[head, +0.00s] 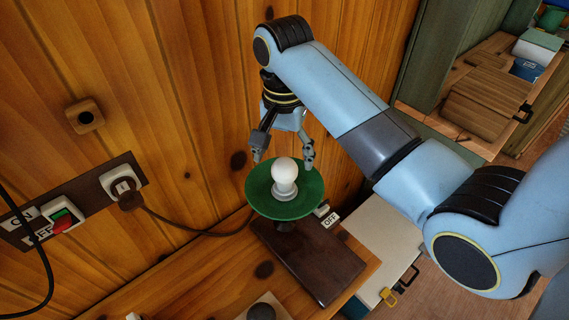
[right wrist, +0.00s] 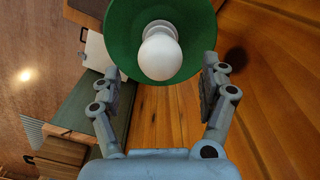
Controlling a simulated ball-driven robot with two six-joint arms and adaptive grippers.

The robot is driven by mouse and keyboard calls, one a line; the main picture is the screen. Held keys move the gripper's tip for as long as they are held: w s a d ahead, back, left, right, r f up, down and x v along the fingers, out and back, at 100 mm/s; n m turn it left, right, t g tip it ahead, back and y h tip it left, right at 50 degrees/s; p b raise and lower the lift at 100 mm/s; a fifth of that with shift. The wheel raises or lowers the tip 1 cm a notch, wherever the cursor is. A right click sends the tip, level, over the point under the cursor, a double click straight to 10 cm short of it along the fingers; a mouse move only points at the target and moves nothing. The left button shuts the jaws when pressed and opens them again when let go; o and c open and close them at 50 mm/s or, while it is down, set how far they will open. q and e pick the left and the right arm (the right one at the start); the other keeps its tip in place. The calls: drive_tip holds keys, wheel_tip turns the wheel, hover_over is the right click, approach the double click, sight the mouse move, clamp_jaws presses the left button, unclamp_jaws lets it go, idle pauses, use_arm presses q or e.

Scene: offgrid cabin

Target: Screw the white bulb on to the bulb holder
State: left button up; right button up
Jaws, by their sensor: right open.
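The white bulb (head: 285,174) stands upright at the centre of a green round shade (head: 262,206), with a pale ring around its base. The bulb holder is hidden under the bulb, and I cannot tell how far the bulb sits in it. My right gripper (head: 283,163) is open, its two fingers spread just behind the bulb and apart from it. In the right wrist view the bulb (right wrist: 160,54) and the shade (right wrist: 122,28) lie ahead of the open fingers (right wrist: 160,80), with nothing between the fingertips. My left gripper is not in view.
The lamp's dark wooden base (head: 310,262) rests on a wooden shelf (head: 200,275) against the plank wall. A cord runs towards the lamp. A white chest (head: 375,240) stands right of the shelf.

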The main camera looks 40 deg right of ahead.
drive_tip(key=shift+r, duration=1.55)
